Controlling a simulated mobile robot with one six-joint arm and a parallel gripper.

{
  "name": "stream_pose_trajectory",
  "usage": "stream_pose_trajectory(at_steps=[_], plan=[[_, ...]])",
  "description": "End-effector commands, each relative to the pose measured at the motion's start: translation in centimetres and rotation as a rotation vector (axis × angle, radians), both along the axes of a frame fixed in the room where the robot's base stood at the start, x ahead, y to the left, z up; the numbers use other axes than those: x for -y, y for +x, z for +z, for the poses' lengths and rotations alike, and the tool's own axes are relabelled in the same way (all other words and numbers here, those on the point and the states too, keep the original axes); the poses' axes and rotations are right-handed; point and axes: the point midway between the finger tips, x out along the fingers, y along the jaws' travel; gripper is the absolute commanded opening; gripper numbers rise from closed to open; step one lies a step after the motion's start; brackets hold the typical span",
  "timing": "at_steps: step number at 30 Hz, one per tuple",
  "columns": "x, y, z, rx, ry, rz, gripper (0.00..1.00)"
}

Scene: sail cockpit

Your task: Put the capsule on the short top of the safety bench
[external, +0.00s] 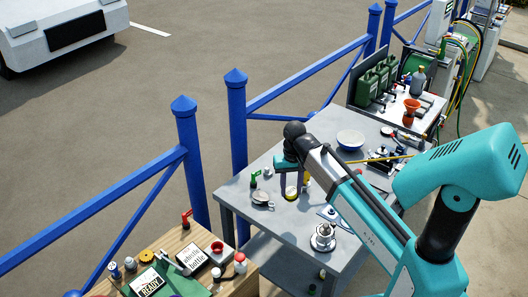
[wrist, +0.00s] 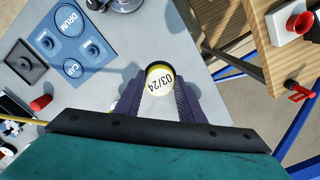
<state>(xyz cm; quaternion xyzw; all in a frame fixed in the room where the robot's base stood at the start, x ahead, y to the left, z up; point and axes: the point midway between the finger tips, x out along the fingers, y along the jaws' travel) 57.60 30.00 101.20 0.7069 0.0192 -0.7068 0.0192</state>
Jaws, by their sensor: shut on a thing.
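The capsule (wrist: 158,78) is held between the fingers of my gripper (wrist: 160,88). It has a white end marked "03/24" and a yellow and dark rim; its lower part is between the fingers. In the external view my gripper (external: 292,184) points down over the left part of the grey table, with a bit of yellow between its fingers. I cannot tell the gap to the table. A wooden bench (external: 176,240) stands at the lower left, apart from my gripper; its top (wrist: 288,72) shows at the upper right of the wrist view. No label tells which is the safety bench.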

Motion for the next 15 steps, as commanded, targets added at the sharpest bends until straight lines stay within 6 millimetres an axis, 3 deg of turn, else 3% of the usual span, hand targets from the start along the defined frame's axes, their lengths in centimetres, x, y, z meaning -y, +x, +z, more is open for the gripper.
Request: stream_pose_trajectory(at_steps=[5,15], plan=[[-0.3,0.5,0.1,0.007,0.004,-0.059,0.09],[-3.4,4.6,1.0,0.022,0.016,-0.177,0.09]])
